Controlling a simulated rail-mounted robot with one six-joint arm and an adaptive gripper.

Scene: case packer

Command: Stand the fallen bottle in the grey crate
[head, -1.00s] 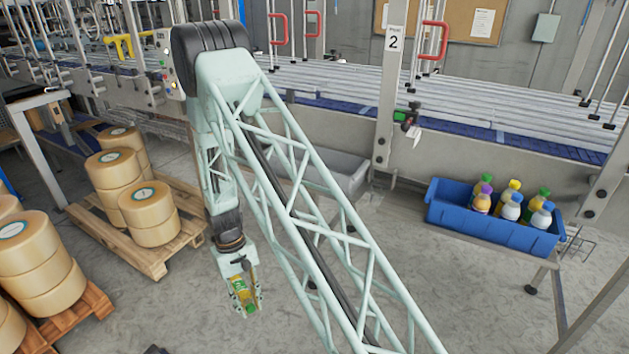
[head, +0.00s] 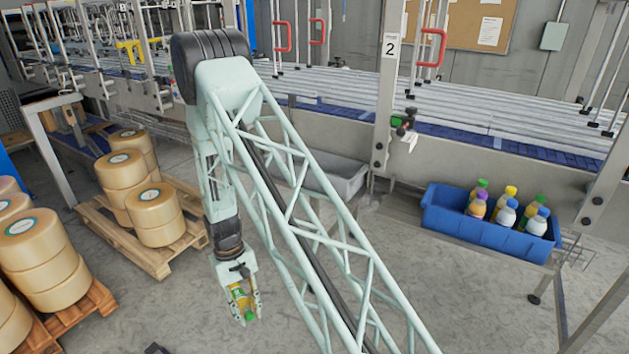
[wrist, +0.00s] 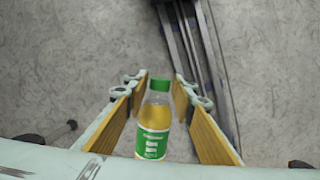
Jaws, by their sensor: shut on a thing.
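My gripper (head: 249,312) hangs at the end of my arm, above open floor at the lower left of the head view. It is shut on a bottle (wrist: 155,117) with yellow contents, a green label and a green cap. In the wrist view the bottle lies between the two fingers, cap pointing away from the wrist. In the head view the bottle (head: 241,296) shows with its cap low, tilted cap-down. The grey crate (head: 347,187) stands below the conveyor, behind and right of my gripper. My lattice arm covers part of it, and its inside is mostly hidden.
A blue crate (head: 480,234) with several upright bottles stands at the right. Pallets (head: 150,255) with stacked tan rolls (head: 155,215) stand left of my gripper. A post marked 2 (head: 386,120) rises right of the grey crate. Floor around my gripper is clear.

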